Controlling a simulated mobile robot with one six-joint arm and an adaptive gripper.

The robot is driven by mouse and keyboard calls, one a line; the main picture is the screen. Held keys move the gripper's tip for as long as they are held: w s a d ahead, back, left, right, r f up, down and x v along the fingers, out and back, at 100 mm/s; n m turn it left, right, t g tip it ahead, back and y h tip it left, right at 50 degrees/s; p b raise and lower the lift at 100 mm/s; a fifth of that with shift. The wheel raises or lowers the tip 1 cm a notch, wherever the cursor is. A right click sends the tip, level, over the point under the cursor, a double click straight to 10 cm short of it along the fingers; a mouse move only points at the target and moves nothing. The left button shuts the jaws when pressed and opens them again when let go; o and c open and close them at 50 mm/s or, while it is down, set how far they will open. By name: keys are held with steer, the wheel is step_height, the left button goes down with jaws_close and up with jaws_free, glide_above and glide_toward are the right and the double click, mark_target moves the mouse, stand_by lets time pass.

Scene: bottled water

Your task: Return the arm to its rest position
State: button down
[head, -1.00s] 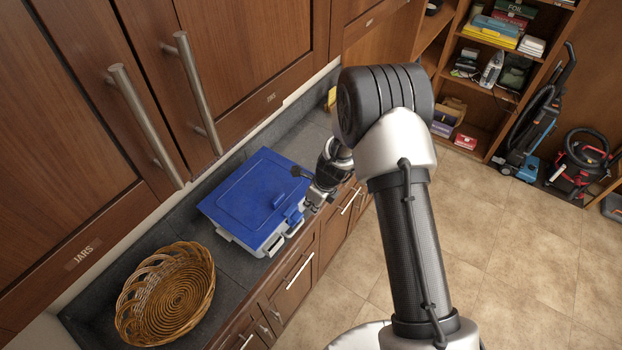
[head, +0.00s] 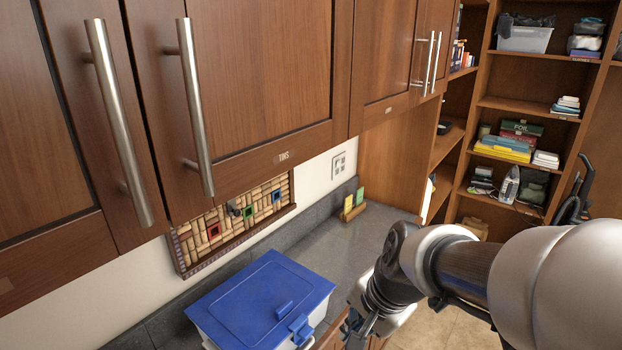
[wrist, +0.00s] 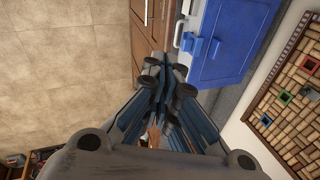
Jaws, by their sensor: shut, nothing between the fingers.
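My gripper (head: 362,322) is at the lower middle of the head view, just right of the blue-lidded box and in front of the counter edge. In the wrist view my gripper (wrist: 160,88) has its fingers together with nothing between them. My arm comes in from the right side of the head view, bent at the elbow. The box (head: 262,300) has a white body and a closed blue lid with a latch facing front. It also shows in the wrist view (wrist: 235,40), apart from the fingers.
Wooden upper cabinets (head: 260,70) with long metal handles hang above the counter (head: 345,245). A cork board (head: 235,222) leans at the wall. A shelf unit (head: 520,110) stands at the back right. The tiled floor (wrist: 65,70) is open beside the counter.

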steer(key=s+d+f+n+h+b, duration=0.1)
steer(key=s+d+f+n+b, duration=0.2)
steer(key=s, duration=0.5)
steer(key=s+d+f+n+t+h+b, duration=0.1)
steer(key=s+d+f+n+b, duration=0.2)
steer(key=s+n+b, duration=0.3)
steer(key=s+f+b, duration=0.1)
steer(key=s+b, duration=0.1)
steer(key=s, duration=0.1)
steer(key=shift+f+n, duration=0.3)
steer(key=shift+f, duration=0.05)
steer(key=shift+w+d, duration=0.1)
